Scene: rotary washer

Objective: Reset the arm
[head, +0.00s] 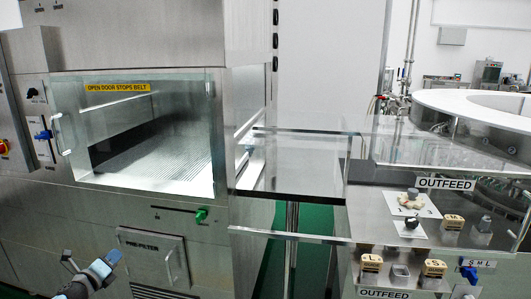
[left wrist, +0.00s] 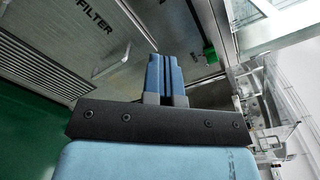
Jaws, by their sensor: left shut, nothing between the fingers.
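My left gripper (head: 105,264) is low at the bottom left of the head view, in front of the washer's lower steel panel. Its blue fingers also show in the left wrist view (left wrist: 165,75), closed together with nothing between them. The gripper is apart from the washer's controls. The pre-filter door (head: 155,257) is just right of it in the head view and shows at the upper left of the left wrist view (left wrist: 85,35). My right gripper is not in view.
The steel washer has a glass door (head: 135,130) with a yellow label. A green-handled lever (head: 201,215) sits below it. A blue handle (head: 43,135) is at left. The outfeed panel (head: 410,218) with knobs and switches stands at right. Green floor (head: 310,265) shows between the units.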

